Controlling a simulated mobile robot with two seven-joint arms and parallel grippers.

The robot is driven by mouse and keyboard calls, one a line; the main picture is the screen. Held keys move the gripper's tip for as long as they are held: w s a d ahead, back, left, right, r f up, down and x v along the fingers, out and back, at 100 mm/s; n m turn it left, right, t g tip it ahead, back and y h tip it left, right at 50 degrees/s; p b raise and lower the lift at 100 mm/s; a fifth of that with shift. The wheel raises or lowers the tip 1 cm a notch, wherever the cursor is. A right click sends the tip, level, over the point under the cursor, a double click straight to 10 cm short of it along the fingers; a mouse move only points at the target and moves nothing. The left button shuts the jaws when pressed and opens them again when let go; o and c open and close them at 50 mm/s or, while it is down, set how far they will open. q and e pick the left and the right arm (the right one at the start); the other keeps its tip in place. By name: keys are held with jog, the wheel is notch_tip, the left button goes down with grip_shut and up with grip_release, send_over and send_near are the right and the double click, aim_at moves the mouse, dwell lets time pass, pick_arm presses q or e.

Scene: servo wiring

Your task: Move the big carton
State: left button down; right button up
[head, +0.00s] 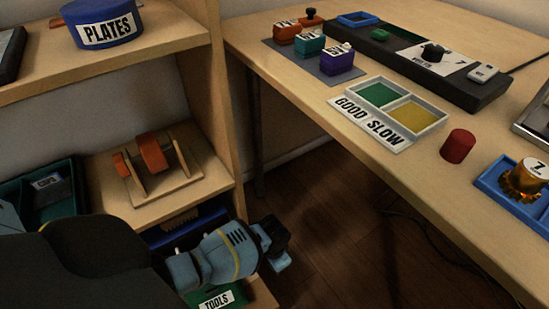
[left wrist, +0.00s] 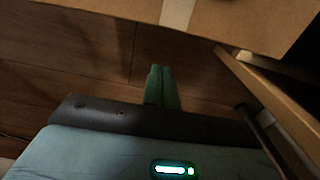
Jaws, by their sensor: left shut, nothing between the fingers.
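A brown box-like surface with a pale strip like tape, which looks like the big carton (left wrist: 240,22), fills the top edge of the left wrist view. Only part of it shows, and I do not see it in the head view. My left gripper (left wrist: 161,72) is shut and empty, its green fingers pointing toward that surface with dark floor visible around them. In the head view the left gripper (head: 281,262) is low beside the shelf, over the floor. My right gripper is not in view.
A wooden shelf (head: 222,110) stands at left with a blue PLATES container (head: 100,24) and an orange-and-wood rack (head: 153,155). A desk (head: 440,170) with trays and blocks stands at right. Dark floor (head: 350,230) lies open between them. A wooden edge (left wrist: 265,90) runs down the wrist view's right side.

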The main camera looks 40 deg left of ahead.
pick_arm(q)
jog(key=s+f+b, duration=0.1)
jog(key=s+f, duration=0.1)
jog(key=s+a+f, duration=0.1)
jog(key=shift+s+a+f+b, duration=0.15)
jog(key=shift+s+f+b, duration=0.2)
jog(key=shift+s+f, duration=0.05)
